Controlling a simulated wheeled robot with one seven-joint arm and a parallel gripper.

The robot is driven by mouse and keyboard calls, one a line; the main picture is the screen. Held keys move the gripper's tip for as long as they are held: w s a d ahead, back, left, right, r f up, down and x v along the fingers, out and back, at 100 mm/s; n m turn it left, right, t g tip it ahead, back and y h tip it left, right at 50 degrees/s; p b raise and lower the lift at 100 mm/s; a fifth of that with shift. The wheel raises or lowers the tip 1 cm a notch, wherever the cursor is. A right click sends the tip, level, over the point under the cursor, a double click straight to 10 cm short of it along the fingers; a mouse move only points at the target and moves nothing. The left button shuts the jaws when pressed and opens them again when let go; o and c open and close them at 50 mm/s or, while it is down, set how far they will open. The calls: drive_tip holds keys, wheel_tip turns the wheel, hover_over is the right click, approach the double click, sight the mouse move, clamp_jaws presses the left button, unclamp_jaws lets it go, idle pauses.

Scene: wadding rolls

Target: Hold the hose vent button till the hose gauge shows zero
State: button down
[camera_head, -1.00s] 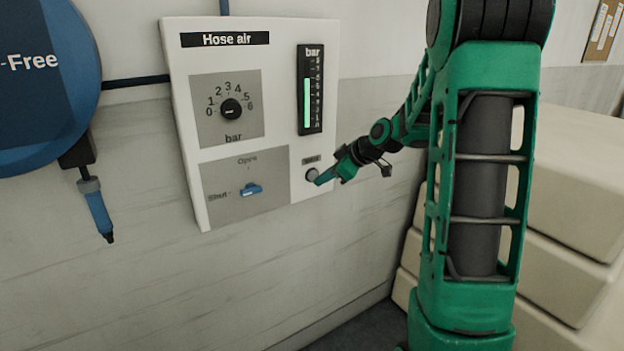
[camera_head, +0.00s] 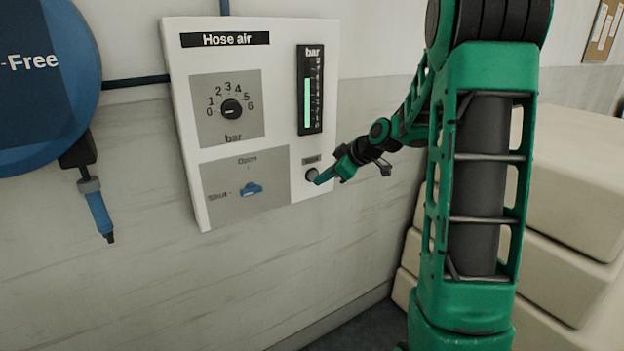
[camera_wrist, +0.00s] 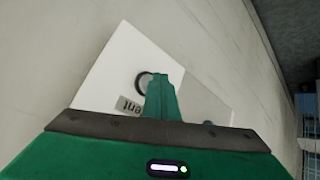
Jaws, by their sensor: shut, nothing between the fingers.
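The white Hose air panel (camera_head: 284,120) is on the wall. Its vent button (camera_head: 312,174) is a round grey button at the lower right, under a small label. The hose gauge (camera_head: 310,90) is a black vertical bar gauge whose green column stands well above the bottom. My gripper (camera_head: 319,181) is shut and empty, with its tip at the button; I cannot tell whether it presses it. In the wrist view my shut fingers (camera_wrist: 160,97) cover part of the button's dark ring (camera_wrist: 142,84).
The panel also has a pressure dial (camera_head: 231,109) with its pointer near 0 and a blue lever (camera_head: 251,189) pointing to Shut. A blue hose reel (camera_head: 40,90) with a hanging nozzle (camera_head: 98,212) is at left. Pale stacked blocks (camera_head: 575,190) stand at right.

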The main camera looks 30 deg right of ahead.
drive_tip(key=shift+w, duration=0.2)
drive_tip(key=shift+w, duration=0.45)
idle(1.7)
drive_tip(key=shift+s, duration=0.1)
idle(1.3)
drive_tip(key=shift+s, duration=0.75)
drive_tip(key=s, duration=0.5)
drive_tip(key=shift+d, duration=0.1)
drive_tip(key=shift+s, duration=0.1)
idle(0.5)
